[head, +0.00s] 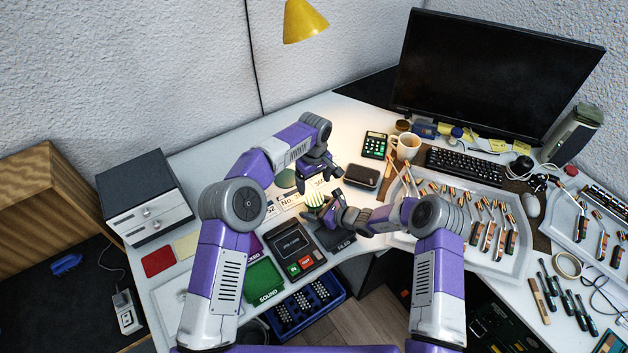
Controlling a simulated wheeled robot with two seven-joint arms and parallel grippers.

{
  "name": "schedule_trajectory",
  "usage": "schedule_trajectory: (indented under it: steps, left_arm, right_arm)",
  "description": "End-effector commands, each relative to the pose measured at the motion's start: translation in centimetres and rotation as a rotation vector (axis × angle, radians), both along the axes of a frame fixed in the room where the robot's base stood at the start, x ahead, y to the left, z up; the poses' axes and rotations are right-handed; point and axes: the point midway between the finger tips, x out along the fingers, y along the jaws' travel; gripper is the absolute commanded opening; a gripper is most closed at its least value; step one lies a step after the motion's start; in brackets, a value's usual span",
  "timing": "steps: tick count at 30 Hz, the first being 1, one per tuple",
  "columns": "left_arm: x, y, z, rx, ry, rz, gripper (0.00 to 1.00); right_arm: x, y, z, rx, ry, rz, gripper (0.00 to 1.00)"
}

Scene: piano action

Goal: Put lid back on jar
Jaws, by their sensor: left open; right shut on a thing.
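A small pale, ribbed jar-like thing (315,199) with a yellowish-green tint stands near the middle of the desk. My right gripper (317,209) comes in from the right and is shut on it. My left gripper (320,177) is open just above and behind it, pointing down. A flat round green disc (285,178) lies on the desk left of my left gripper, partly hidden by my arm; I cannot tell whether it is the lid. The top of the jar-like thing is too small and too covered to make out.
Number cards (291,200) lie left of the jar. A dark case (362,176), a calculator (374,145) and a mug (406,146) stand behind to the right. A tray of piano parts (470,254) fills the right. A black device (289,248) lies in front.

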Motion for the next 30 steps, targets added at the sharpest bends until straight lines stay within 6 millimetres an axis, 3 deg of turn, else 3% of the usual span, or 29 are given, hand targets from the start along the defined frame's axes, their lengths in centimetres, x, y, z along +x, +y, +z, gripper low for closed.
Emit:
schedule_trajectory:
  steps: [15,28,30]
  left_arm:
    - [0.0,0.0,-6.9,0.000,0.002,-0.001,0.85]
    - [0.0,0.0,-7.8,0.000,0.000,-0.001,0.85]
    - [0.0,0.0,-7.8,0.000,0.000,-0.001,0.76]
  right_arm:
    - [0.0,0.0,0.1,0.001,-0.001,0.000,0.00]
    - [0.0,0.0,0.1,0.001,-0.001,0.000,0.00]
    - [0.0,0.0,0.1,0.001,-0.001,0.000,0.00]
